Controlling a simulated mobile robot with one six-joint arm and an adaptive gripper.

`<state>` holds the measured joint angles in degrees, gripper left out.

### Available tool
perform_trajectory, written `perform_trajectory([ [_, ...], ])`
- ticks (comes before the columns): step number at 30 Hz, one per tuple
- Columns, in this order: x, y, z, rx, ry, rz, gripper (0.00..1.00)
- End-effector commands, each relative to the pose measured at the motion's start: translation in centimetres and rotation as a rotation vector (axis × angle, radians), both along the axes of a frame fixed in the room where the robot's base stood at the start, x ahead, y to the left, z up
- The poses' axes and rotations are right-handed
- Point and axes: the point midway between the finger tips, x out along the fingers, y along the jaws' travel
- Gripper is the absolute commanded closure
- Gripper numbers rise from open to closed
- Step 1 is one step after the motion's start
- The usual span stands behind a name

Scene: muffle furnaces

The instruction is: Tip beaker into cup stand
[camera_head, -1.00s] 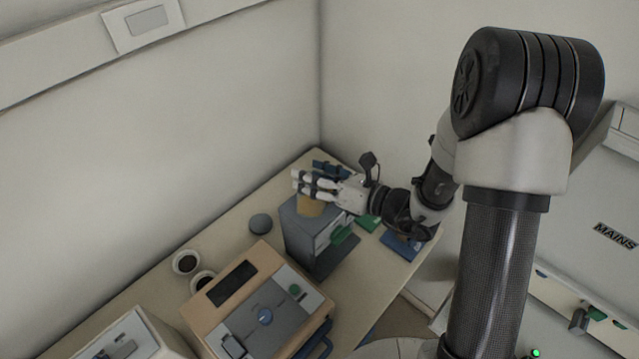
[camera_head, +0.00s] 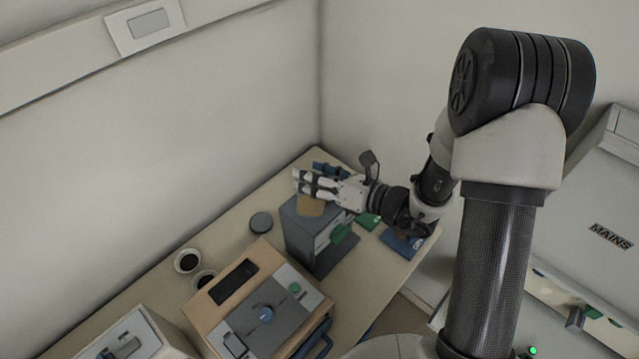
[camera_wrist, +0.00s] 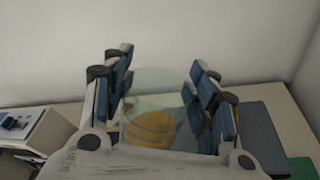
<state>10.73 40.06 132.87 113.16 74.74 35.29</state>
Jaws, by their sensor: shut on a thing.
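My gripper (camera_head: 300,182) is above the top of a grey box-shaped device (camera_head: 303,230) near the back corner of the table. In the wrist view my gripper (camera_wrist: 160,68) is shut on a clear beaker (camera_wrist: 155,82), which stands between the two finger pairs. A yellow-orange patch (camera_wrist: 153,128) shows low in or through the beaker; I cannot tell which. In the head view a tan piece (camera_head: 310,206) shows just below the fingers at the grey device's top. The beaker is not distinct there. I cannot tell for certain which thing is the cup stand.
Two white cups with dark insides (camera_head: 187,261) stand on the table at the left. A dark round disc (camera_head: 261,222) lies behind them. A tan and grey instrument (camera_head: 262,300) stands in front. Green and blue flat items (camera_head: 367,221) lie to the right. Walls close the corner behind.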

Motion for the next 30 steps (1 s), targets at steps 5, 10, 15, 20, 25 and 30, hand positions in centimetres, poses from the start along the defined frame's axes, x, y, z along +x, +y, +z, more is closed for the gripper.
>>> perform_trajectory([
  [5,0.01,0.00,-0.01,0.001,-0.001,0.000,0.92],
  [10,0.02,0.01,0.02,0.001,0.001,0.000,0.92],
  [15,0.07,-0.01,0.07,0.006,0.018,-0.001,0.92],
  [20,0.16,-0.05,0.03,0.011,0.044,0.000,0.92],
  [25,0.20,-0.05,-0.08,0.016,0.065,-0.001,0.92],
  [30,0.20,-0.05,-0.16,0.017,0.067,0.000,0.92],
])
